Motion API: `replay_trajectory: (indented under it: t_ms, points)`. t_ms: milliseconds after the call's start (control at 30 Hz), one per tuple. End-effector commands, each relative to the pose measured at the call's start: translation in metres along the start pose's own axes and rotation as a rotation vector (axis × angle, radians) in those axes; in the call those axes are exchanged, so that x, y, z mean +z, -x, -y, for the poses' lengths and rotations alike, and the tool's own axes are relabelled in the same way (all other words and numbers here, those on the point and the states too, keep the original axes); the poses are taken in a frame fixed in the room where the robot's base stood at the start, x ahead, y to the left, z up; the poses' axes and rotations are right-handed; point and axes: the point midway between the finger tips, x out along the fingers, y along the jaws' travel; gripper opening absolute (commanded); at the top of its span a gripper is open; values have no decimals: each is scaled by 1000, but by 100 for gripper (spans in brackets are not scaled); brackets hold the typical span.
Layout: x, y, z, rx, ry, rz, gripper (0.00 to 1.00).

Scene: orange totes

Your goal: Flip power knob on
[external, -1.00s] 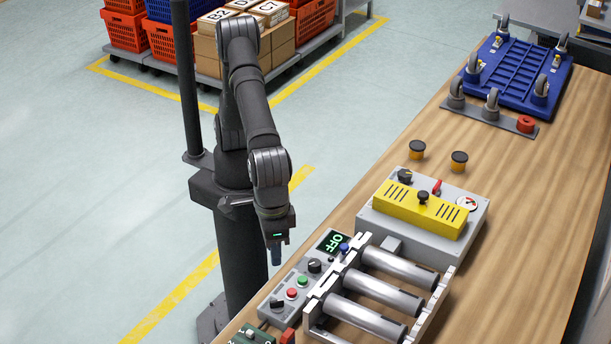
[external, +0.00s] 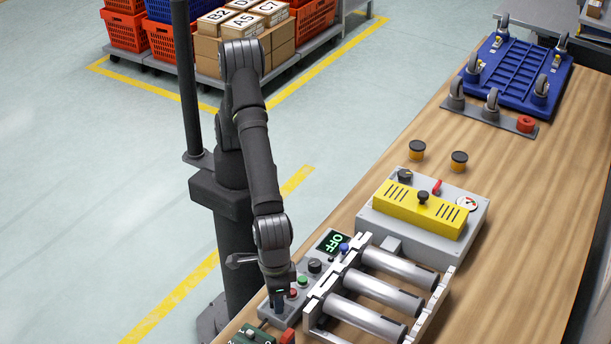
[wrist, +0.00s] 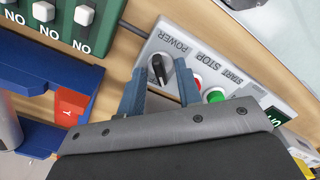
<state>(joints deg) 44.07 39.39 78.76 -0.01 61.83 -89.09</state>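The black power knob (wrist: 157,69) with a light pointer line sits on the grey control panel (wrist: 215,58), beside the upside-down word POWER in the wrist view. My gripper (wrist: 160,88) is open, with one blue finger on either side of the knob's near edge and a gap to each side. I cannot tell whether the fingertips reach down to the knob's height. In the external view my gripper (external: 277,304) is over the near end of the panel and hides the power knob. The display (external: 332,242) reads OFF.
Red STOP (wrist: 196,82) and green START (wrist: 215,95) buttons lie close right of the fingers. A green switch box (wrist: 70,22) is at left. Metal rollers (external: 372,290) stand beside the panel. The yellow-topped grey box (external: 418,208) is farther back.

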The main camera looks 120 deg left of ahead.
Motion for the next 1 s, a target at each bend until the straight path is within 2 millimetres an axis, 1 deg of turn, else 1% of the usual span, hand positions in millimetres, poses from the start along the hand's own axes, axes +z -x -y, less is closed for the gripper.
replay_trajectory:
  t_ms: [200,233,300,367,400,733,867,1000]
  points:
    - [0,0,0,1,0,0,32]
    - [0,0,0,1,0,0,30]
    - [0,0,0,1,0,0,16]
    - [0,0,0,1,0,0,4]
    - [0,0,0,1,0,0,0]
    - [0,0,0,1,-24,0,0]
    - [0,0,0,1,-72,0,0]
    - [0,0,0,0,-161,0,0]
